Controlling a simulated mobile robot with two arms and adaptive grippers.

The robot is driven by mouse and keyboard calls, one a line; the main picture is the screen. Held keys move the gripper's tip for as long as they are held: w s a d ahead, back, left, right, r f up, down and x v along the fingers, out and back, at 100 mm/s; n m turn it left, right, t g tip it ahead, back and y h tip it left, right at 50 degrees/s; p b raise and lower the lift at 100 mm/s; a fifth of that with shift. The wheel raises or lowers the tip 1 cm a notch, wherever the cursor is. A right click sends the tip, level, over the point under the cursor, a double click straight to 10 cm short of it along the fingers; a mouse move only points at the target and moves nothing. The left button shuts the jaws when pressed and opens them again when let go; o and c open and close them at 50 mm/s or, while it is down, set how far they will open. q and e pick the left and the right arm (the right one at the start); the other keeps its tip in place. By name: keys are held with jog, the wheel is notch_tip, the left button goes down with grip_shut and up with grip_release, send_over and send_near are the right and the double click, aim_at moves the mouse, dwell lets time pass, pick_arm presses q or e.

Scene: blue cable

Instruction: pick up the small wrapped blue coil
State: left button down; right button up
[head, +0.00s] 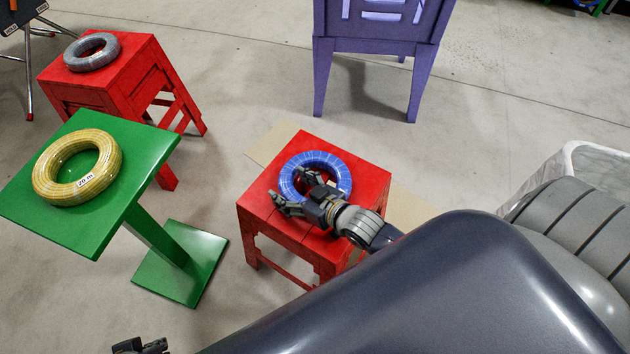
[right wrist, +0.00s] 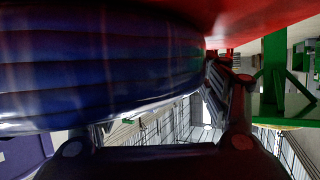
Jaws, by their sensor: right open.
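The wrapped blue coil (head: 316,176) lies flat on a red stool (head: 371,182) in the middle of the head view. In the right wrist view the blue coil (right wrist: 100,65) fills the upper left, very close to the gripper. I cannot tell whether the fingers touch it. Part of my left gripper (head: 140,346) shows at the bottom edge of the head view, mostly cut off.
A yellow coil (head: 77,167) lies on a green pedestal table (head: 140,160) at the left. A grey coil (head: 92,52) lies on another red stool (head: 140,70) behind it. A purple chair (head: 375,45) stands at the back. A white-rimmed bin (head: 590,150) is at the right.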

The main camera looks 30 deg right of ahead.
jog(key=c, duration=1.7)
jog(key=shift+o, duration=0.2)
jog(key=shift+r, duration=0.1)
jog(key=shift+r, duration=0.15)
grip_shut()
